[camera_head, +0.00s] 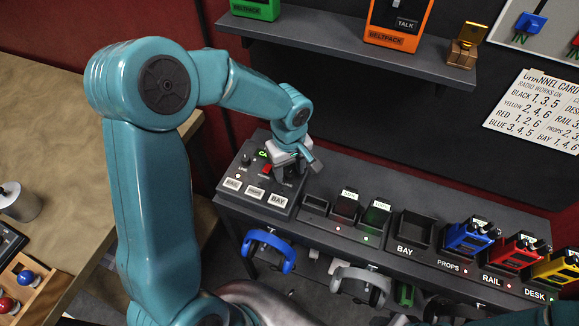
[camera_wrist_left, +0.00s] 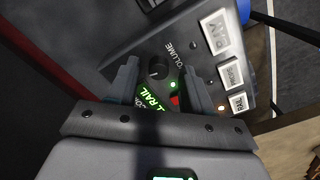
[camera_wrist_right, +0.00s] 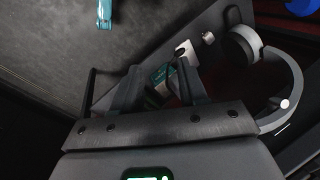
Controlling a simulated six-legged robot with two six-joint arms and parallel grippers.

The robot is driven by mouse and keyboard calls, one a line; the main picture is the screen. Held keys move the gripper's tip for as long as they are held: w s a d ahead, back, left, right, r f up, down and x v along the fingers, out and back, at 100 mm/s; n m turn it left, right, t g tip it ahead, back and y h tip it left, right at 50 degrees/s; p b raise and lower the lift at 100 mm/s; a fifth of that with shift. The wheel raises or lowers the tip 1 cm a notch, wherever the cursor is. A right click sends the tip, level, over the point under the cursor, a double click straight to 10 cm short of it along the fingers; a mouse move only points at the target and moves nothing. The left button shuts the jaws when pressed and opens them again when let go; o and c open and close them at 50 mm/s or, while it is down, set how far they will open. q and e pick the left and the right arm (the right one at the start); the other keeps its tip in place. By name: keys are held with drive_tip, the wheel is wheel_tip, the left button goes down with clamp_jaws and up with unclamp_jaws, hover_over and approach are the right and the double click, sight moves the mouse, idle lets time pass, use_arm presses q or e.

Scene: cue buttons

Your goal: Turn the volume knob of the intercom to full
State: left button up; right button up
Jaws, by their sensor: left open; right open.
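The intercom (camera_head: 232,173) is a dark sloped box at the left end of the shelf, with white keys, a red button and a green-lit display. Its volume knob (camera_wrist_left: 157,68) is small, round and black, and shows in the left wrist view near the word VOLUME. In the head view my gripper hides the knob. My left gripper (camera_head: 300,166) is open over the intercom; in the left wrist view its fingers (camera_wrist_left: 160,84) stand on either side of the knob. I cannot tell whether they touch it. My right gripper (camera_wrist_right: 159,82) is open, with no held object visible.
A blue headset (camera_head: 268,252) and a grey headset (camera_head: 360,283) hang below the shelf. Beltpacks in blue (camera_head: 468,238), red (camera_head: 515,250) and yellow (camera_head: 556,268) stand to the right. An upper shelf (camera_head: 350,48) runs behind. A wooden table (camera_head: 60,110) is at left.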

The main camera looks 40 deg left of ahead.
use_arm(q)
drive_tip(key=shift+w+a+f, duration=0.1)
drive_tip(key=shift+w+f, duration=0.05)
drive_tip(key=shift+f, duration=0.25)
drive_tip(key=shift+r, duration=0.1)
clamp_jaws()
